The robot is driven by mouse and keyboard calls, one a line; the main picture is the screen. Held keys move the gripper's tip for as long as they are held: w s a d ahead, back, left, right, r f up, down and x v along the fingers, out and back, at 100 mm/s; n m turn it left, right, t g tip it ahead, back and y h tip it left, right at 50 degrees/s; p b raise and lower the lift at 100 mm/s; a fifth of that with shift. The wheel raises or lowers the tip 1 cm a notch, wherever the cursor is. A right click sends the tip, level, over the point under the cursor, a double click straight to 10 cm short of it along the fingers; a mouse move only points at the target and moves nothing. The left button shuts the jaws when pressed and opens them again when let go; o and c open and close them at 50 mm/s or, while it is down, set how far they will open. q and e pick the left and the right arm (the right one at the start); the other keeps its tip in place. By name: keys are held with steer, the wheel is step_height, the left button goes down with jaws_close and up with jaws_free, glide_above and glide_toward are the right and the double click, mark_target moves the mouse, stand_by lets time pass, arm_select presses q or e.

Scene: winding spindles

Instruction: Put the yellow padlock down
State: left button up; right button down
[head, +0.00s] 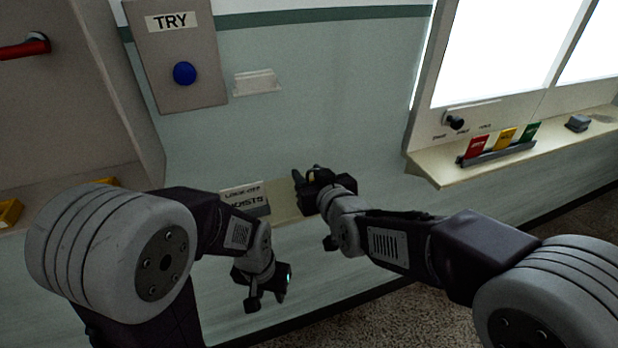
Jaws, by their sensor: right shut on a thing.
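My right gripper (308,175) is at the far wall, above the right part of a narrow pale ledge (288,215). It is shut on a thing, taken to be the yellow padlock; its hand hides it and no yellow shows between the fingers. My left gripper (281,290) hangs lower, below the ledge and in front of the pale green wall. Its fingers are small and dark, so its opening cannot be made out. A sign (245,197) reading "LOCK-OFF" and a partly hidden "HOISTS" stands at the ledge's left.
A grey panel marked TRY has a blue button (184,73). A clear holder (256,82) is on the wall. At right, a shelf (440,172) carries red, yellow and green cards (505,140) and a grey block (577,123). A yellow bin (10,212) is at far left.

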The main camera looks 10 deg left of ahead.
steer(key=shift+f, duration=0.2)
steer(key=c, duration=0.9)
jaws_free()
steer(key=shift+r, duration=0.35)
steer(key=p+v, duration=0.1)
steer(key=v, duration=1.1)
